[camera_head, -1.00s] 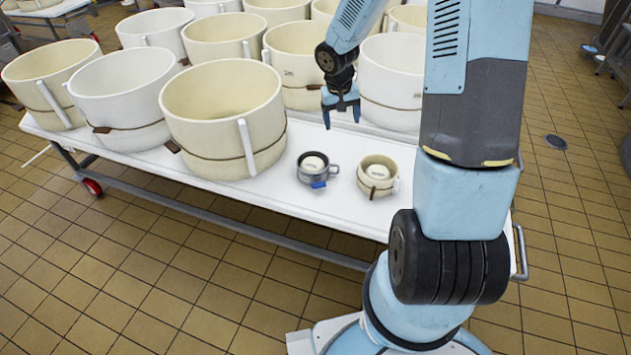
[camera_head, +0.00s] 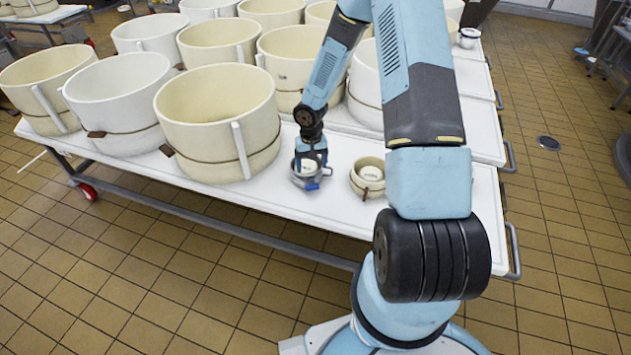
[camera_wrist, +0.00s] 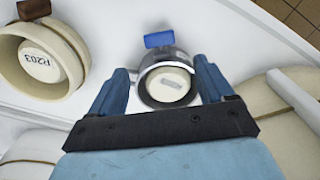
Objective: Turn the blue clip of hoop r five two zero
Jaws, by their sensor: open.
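A small grey metal hoop (camera_head: 297,179) stands on the white table, with a pale round block (camera_wrist: 167,86) inside it. The label on that block is too small to read. A blue clip (camera_wrist: 159,39) sits on the hoop's outer side, and it also shows in the head view (camera_head: 312,186). My gripper (camera_wrist: 168,80) is open and directly over the hoop. Its blue fingers are on either side of the hoop in the wrist view; I cannot tell whether they touch it. The clip lies beyond the fingertips, outside them.
A small cream hoop (camera_wrist: 77,66) with a brown clip holds a block marked P203 and stands close beside the grey one. Large cream tubs (camera_head: 217,105) crowd the table behind and to the left. The table's front strip (camera_head: 245,199) is clear.

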